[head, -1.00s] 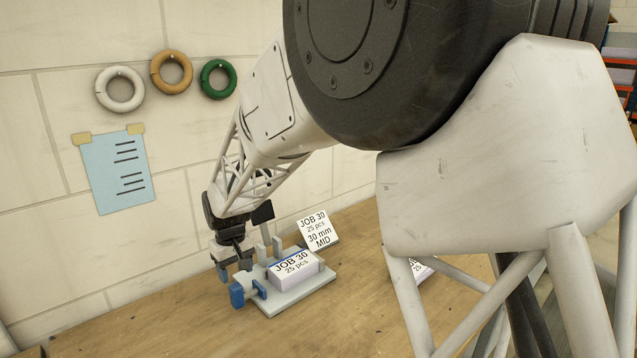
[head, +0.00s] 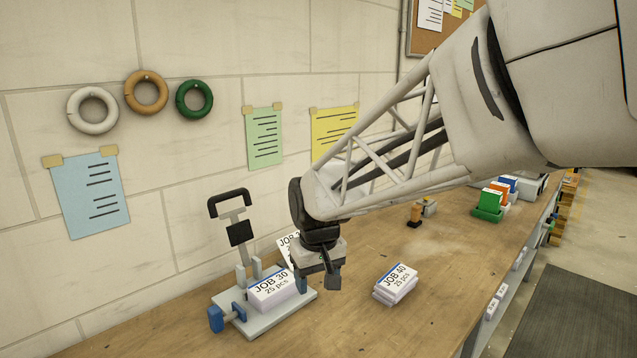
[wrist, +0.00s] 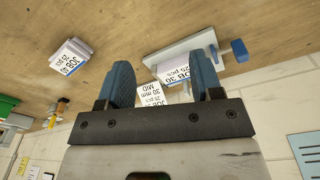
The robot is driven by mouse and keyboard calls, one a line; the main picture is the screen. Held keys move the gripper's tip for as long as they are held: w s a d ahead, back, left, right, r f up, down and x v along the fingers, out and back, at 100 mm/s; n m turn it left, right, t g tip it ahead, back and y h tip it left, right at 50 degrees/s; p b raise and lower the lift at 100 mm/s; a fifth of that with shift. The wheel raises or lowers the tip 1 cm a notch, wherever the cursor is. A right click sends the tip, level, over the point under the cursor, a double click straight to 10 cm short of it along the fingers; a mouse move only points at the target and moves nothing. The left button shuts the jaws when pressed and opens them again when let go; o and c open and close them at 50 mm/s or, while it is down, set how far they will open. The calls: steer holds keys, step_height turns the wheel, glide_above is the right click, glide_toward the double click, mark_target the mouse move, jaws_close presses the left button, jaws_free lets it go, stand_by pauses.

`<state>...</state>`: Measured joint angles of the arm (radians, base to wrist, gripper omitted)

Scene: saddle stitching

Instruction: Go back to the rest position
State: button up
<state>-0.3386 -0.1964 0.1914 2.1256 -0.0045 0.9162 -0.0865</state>
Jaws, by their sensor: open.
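My gripper (head: 318,284) hangs over the bench, just right of the stitching fixture (head: 258,324). In the wrist view my gripper (wrist: 163,82) has its two blue fingers apart with nothing held between them. The fixture is a pale plate with blue clamp parts and a raised black-handled lever (head: 232,212). A JOB 30 booklet stack (head: 270,291) lies on the fixture's plate. A JOB 30 sign reading 30 mm MID (wrist: 152,94) stands beside the fixture; in the head view my gripper partly hides it.
A JOB 40 stack (head: 396,286) lies on the bench (head: 350,325) to the right. An orange-handled tool (head: 415,215) and coloured boxes (head: 490,203) stand farther back. The wall behind carries rings and notes. The front of the bench is clear.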

steer(key=s+d+m+t, duration=0.1)
steer(key=s+d+m, duration=0.4)
steer(key=s+d, duration=1.4)
steer(key=s, duration=0.4)
steer(key=shift+r, duration=0.3)
